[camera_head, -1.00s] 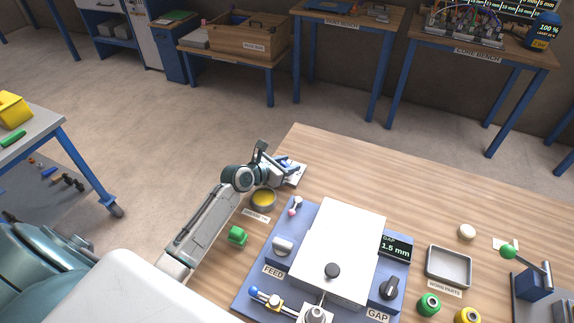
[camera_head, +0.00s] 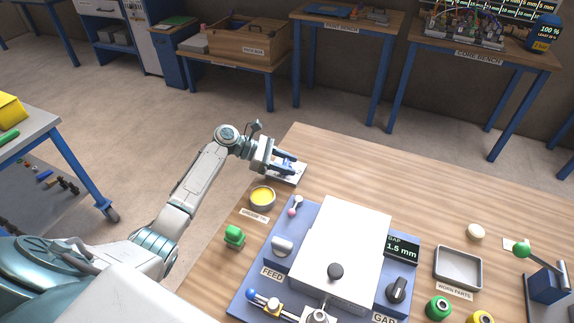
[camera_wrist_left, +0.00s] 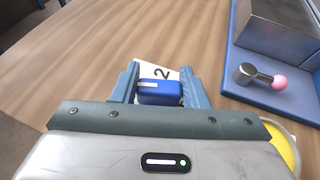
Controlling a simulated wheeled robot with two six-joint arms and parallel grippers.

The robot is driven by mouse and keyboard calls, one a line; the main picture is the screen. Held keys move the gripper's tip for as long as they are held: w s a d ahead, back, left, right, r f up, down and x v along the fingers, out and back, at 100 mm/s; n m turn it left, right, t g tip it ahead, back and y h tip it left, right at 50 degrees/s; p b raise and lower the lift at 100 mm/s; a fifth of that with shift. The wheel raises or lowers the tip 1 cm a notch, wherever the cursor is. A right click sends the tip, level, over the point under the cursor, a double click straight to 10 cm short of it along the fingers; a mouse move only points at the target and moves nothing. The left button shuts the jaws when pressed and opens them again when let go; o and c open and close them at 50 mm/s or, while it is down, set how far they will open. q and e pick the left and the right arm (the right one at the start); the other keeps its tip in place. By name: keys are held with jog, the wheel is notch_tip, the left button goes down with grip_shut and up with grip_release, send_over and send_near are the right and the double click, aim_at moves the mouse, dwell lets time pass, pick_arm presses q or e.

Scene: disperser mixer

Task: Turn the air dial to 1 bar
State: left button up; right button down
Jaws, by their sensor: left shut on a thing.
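The air dial shows in the left wrist view as a blue knob (camera_wrist_left: 160,93) with a pale line on its top left. It sits on a white plate (camera_wrist_left: 153,70) marked with a "2"; other marks are hidden. In the head view the plate (camera_head: 297,177) lies near the table's far left corner. My left gripper (camera_head: 288,163) is over it, and in the wrist view its two fingers (camera_wrist_left: 160,90) stand on either side of the knob, shut on it. My right gripper is not in view.
A grease tin (camera_head: 262,197) stands close beside the plate. The blue mixer base (camera_head: 250,300) with its white housing (camera_head: 345,240) is nearby, with a pink-tipped lever (camera_wrist_left: 258,76) at its corner. The table's far middle is clear.

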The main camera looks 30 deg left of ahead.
pick_arm(q)
jog(key=shift+m+g+h+b, duration=0.35)
jog(key=shift+m+g+h, duration=0.05)
jog(key=shift+m+g, duration=1.3)
jog(key=shift+g, duration=0.3)
jog(key=o, duration=1)
jog(key=shift+a, duration=0.1)
jog(key=shift+b+v, duration=1.5)
jog(key=shift+v, duration=3.85)
jog(key=shift+s+f, duration=0.1)
jog(key=shift+f, duration=0.05)
